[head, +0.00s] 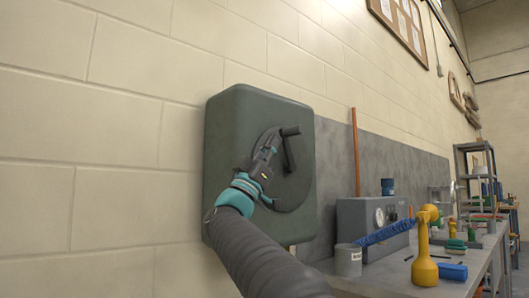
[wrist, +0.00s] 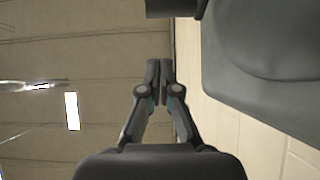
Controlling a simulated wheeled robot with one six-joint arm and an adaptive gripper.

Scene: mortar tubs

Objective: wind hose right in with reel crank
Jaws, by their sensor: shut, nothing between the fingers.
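The hose reel (head: 228,125) is a dark grey-green rounded box on the block wall, with a round hub on its front. The crank (head: 289,150) is a dark arm on that hub, and its handle points outward near the top. In the wrist view the reel's housing (wrist: 270,85) fills the right side, and a dark cylinder end, apparently the crank handle (wrist: 172,8), shows at the top edge. My gripper (head: 270,143) is shut and empty, in front of the hub and left of the crank handle. Its closed fingertips also show in the wrist view (wrist: 159,70).
A workbench (head: 450,288) stands to the right, with a grey box with a gauge (head: 362,217), a grey cup (head: 348,260), a yellow bottle (head: 424,255) and a blue ribbed hose-like item (head: 384,232). An orange rod (head: 356,150) stands upright behind. The wall left of the reel is clear.

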